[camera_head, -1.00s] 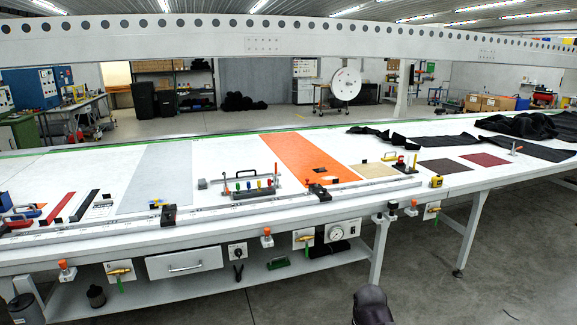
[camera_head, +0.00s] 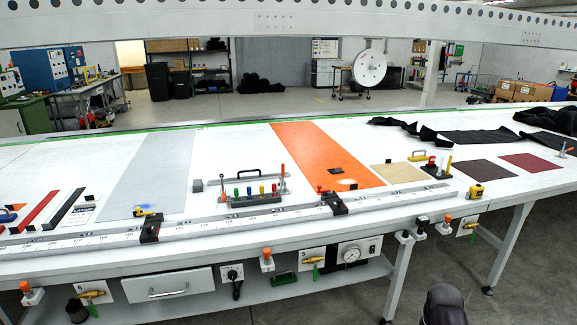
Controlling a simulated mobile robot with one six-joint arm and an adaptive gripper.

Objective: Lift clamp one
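Two black clamp-like blocks sit on the long ruler rail along the front of the white table. One block (camera_head: 150,228) is at the lower end of the grey strip, and the other block (camera_head: 333,203) is at the lower end of the orange strip. Orange-handled toggle clamps are fixed along the table's front edge, one at the middle (camera_head: 267,260) and one at the left (camera_head: 30,293). No readable label shows which is clamp one. My gripper's fingers do not show. A dark rounded shape at the bottom right may be part of my arm.
The white table (camera_head: 60,178) spans the view, with a perforated gantry beam (camera_head: 200,22) above it. A rack of coloured-handled tools (camera_head: 255,195) stands behind the rail. A drawer (camera_head: 168,285), valves and a gauge (camera_head: 351,254) are below the front edge. Open floor lies at the right.

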